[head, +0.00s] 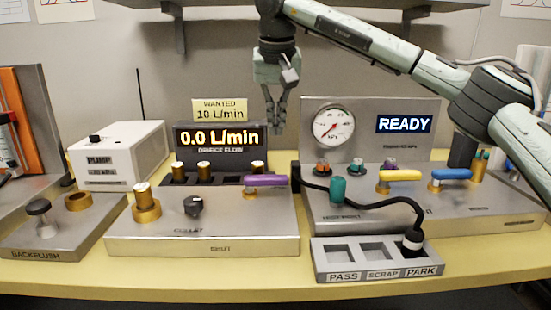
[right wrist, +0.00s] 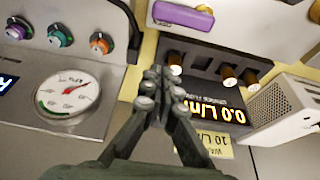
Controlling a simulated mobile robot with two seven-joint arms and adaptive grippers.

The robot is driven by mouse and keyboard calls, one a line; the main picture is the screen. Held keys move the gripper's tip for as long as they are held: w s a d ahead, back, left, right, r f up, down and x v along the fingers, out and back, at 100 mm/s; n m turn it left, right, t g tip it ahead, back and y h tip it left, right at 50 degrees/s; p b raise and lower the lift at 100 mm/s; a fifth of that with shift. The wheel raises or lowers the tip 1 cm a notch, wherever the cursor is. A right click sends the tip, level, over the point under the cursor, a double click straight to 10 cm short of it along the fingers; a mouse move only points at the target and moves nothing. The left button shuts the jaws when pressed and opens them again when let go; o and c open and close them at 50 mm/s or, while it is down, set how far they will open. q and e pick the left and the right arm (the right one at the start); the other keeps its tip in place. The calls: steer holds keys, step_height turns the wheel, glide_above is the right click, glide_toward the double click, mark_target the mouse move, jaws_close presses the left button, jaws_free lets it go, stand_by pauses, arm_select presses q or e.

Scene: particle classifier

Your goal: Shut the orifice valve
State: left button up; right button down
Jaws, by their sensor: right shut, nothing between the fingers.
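A purple lever valve (head: 265,181) stands on the grey box in front of the "ORIFICE FLOW" display (head: 216,138), which reads 0.0 L/min. Its handle lies level, running left to right. The purple handle also shows at the top of the right wrist view (right wrist: 183,15). I cannot read a label naming this valve. My right gripper (head: 277,128) points down above and behind the lever, apart from it. Its fingers are closed and empty, as the right wrist view (right wrist: 160,75) also shows. My left gripper is not in view.
A yellow lever (head: 398,175) and a blue lever (head: 451,174) stand on the right box beside a gauge (head: 333,124). A black hose (head: 375,205) runs to the PARK slot of a front tray (head: 378,272). Brass pieces (head: 146,204) and a black knob (head: 194,205) stand left of the purple lever.

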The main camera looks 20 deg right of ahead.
mark_target(266, 184)
steer(key=f, duration=0.9)
steer(key=shift+w+d+f, duration=0.1)
steer(key=shift+w+f, duration=0.05)
steer(key=shift+w, duration=0.1)
steer(key=shift+s+a, duration=0.25)
steer(key=shift+s, duration=0.3)
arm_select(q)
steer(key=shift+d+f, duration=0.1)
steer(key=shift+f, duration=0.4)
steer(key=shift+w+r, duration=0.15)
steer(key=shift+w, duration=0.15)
